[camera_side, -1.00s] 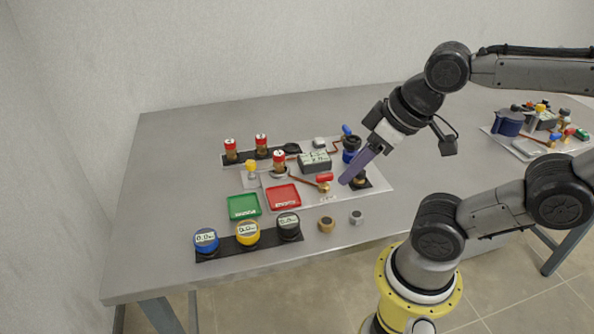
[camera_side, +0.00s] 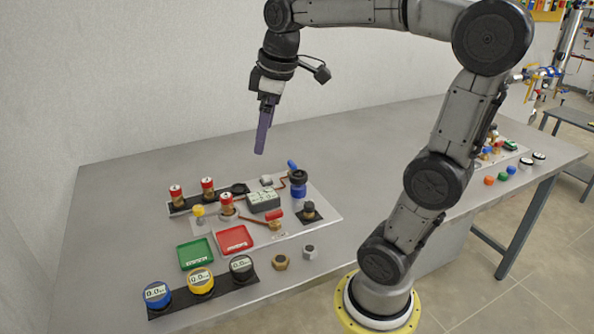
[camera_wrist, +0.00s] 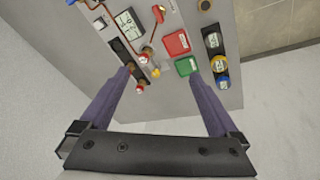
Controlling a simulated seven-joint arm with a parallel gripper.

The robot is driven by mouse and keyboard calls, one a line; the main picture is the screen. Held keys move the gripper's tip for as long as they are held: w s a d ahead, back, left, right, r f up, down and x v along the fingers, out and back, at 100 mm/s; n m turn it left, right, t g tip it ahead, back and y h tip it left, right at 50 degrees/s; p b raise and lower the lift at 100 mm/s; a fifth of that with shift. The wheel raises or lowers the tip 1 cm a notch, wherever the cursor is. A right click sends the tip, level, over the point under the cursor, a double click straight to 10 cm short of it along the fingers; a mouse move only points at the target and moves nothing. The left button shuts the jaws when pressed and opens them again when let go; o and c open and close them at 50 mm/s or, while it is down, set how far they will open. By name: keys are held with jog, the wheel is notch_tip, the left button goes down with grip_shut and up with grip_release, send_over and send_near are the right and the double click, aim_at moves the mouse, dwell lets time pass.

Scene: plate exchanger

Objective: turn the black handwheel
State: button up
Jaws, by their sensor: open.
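A black round knob (camera_side: 309,211) stands on a black square base at the right side of the pale panel. Another black round part (camera_side: 239,188) lies at the right end of the black strip at the back. I cannot tell for certain which is the handwheel. My gripper (camera_side: 260,152) hangs high with its long purple fingers down, apart from both parts, toward the back of the table. In the wrist view my gripper (camera_wrist: 157,75) has its fingers wide apart with nothing held between them.
Red-capped valves (camera_side: 207,187), a grey box (camera_side: 263,201) and a blue part with a black top (camera_side: 298,188) stand around the panel. Green (camera_side: 195,254) and red (camera_side: 234,240) trays and round gauges (camera_side: 200,282) lie in front. The table's left side is clear.

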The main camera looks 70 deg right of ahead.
jog(key=w+d+f+m+g, duration=0.1)
jog(key=w+d+f, duration=0.1)
jog(key=d, duration=0.4)
jog(key=w+d+f+m+g, duration=0.1)
jog(key=d, duration=0.6)
jog(key=m+g+y, duration=0.1)
jog(key=m, duration=0.1)
send_over(298, 173)
notch_tip(298, 173, down, 6)
notch_tip(298, 173, down, 13)
jog(key=shift+a+f, duration=0.1)
jog(key=shift+c, duration=0.4)
jog(key=c, duration=1.3)
jog(key=shift+m, duration=2)
jog(key=o, duration=1.4)
